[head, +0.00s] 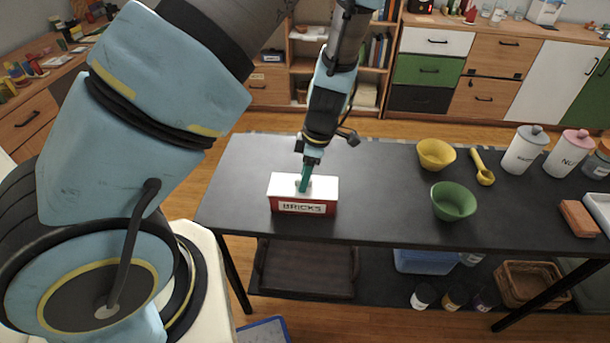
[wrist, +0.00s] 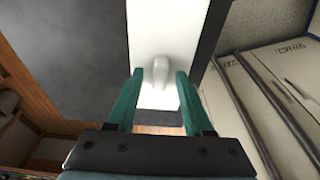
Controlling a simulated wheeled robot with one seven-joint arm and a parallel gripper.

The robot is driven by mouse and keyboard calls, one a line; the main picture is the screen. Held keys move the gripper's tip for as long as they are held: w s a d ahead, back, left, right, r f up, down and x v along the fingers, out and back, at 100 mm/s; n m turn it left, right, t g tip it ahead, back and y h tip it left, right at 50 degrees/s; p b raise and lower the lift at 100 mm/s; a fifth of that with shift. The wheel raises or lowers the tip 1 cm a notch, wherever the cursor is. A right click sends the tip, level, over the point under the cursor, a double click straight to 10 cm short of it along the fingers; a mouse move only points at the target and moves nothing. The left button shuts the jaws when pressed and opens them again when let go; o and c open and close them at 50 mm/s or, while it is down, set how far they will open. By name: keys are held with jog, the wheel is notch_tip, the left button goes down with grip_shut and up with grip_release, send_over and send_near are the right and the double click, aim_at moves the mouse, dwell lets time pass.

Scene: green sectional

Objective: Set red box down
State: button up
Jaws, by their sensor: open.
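The red box (head: 302,206) has a white lid and a front label reading "BRICKS". It stands upright on the black table (head: 380,190), near the left end and the front edge. My gripper (head: 304,182) is over the middle of the lid, pointing down. In the wrist view my gripper (wrist: 160,82) is open, with one green finger on each side of the pale knob (wrist: 160,70) on the white lid (wrist: 150,30). The fingers look apart from the knob there. The box's red sides are hidden in the wrist view.
A yellow bowl (head: 436,154), a green bowl (head: 453,201), a yellow scoop (head: 483,168), canisters (head: 524,149) and a brick (head: 578,218) stand on the table's right part. The table is clear between box and bowls. Trays and jars sit on the shelf below.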

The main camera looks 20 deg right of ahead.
jog(key=shift+r, duration=0.1)
notch_tip(320, 180, up, 12)
jog(key=s+d+b, duration=0.1)
jog(key=d+b, duration=0.1)
jog(key=w+a+r+m+h, duration=0.1)
jog(key=a+r+m, duration=0.2)
jog(key=a+m, duration=0.4)
jog(key=w+a+r+m+h, duration=0.1)
jog(key=a+r+m, duration=0.2)
jog(key=a, duration=1.7)
jog(key=m, duration=0.4)
jog(key=shift+a+t, duration=0.15)
jog(key=shift+t, duration=0.15)
jog(key=shift+w, duration=0.15)
